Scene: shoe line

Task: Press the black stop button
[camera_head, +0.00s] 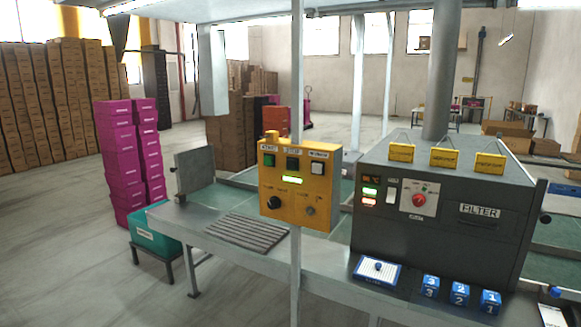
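The box is mounted on a grey vertical post. A green lit display (292,180) sits below the black button, with a black knob (274,203) lower left. Neither of my grippers is in view.
A grey filter machine (440,230) stands right of the box. Blue numbered blocks (459,293) and a white-and-blue board (376,271) lie on the counter (322,266). Pink boxes (123,170) are stacked at left. The space directly before the yellow box looks clear.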

